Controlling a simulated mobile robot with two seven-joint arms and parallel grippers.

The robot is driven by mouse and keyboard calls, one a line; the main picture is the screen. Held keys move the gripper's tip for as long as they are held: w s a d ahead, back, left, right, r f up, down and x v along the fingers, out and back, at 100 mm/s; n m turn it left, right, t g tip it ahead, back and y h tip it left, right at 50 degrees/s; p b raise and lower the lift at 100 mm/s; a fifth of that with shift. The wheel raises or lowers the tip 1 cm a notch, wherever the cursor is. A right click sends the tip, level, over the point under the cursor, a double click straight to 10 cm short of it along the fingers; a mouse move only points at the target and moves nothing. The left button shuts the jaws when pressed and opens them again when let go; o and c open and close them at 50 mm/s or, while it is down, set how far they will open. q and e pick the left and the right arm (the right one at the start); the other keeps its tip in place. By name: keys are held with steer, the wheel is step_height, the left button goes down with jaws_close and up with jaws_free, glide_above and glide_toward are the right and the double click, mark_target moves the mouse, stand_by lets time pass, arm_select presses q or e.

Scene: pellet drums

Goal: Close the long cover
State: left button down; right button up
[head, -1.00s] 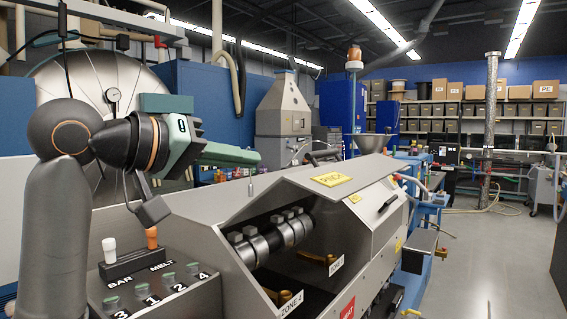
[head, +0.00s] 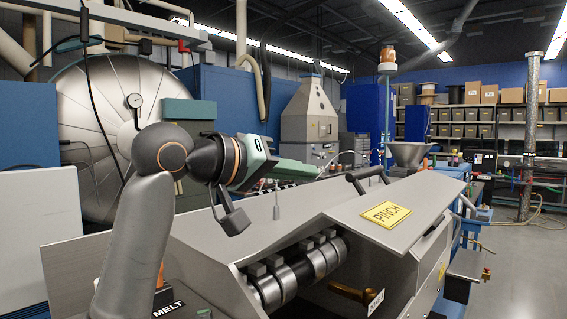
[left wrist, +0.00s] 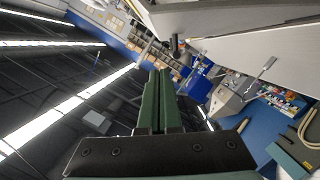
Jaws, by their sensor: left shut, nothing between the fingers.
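The long cover (head: 330,215) is a grey metal hood with a yellow PINCH label (head: 387,214). It stands raised, its front edge clear of the machine body, and the banded barrel (head: 305,270) shows beneath it. A dark bar handle (head: 365,178) sits on its far upper side. My left gripper (head: 318,173) has green fingers, shut and empty, above and behind the cover's upper face. In the left wrist view the fingers (left wrist: 158,72) lie together, with a grey panel and a dark bar end beyond them; contact cannot be told. My right gripper is not in view.
A steel hopper (head: 408,154) stands past the cover's far end. A large round steel drum (head: 85,125) is at the left behind my arm. A MELT-labelled panel (head: 170,308) is at the bottom left. Clear floor (head: 520,270) lies at the right.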

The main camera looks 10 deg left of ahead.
mark_target(377, 216)
arm_select(q)
steer(key=p+x, duration=0.1)
steer(key=x, duration=0.3)
steer(key=shift+s+d+f, duration=0.2)
steer(key=shift+d+f, duration=0.1)
steer(key=shift+f, duration=0.2)
steer(key=shift+s+d+f, duration=0.25)
steer(key=shift+d+f, duration=0.05)
steer(key=shift+f, duration=0.25)
steer(key=shift+s+d+f, duration=0.25)
steer(key=shift+d+f, duration=0.1)
steer(key=shift+f, duration=0.25)
steer(key=shift+f, duration=0.15)
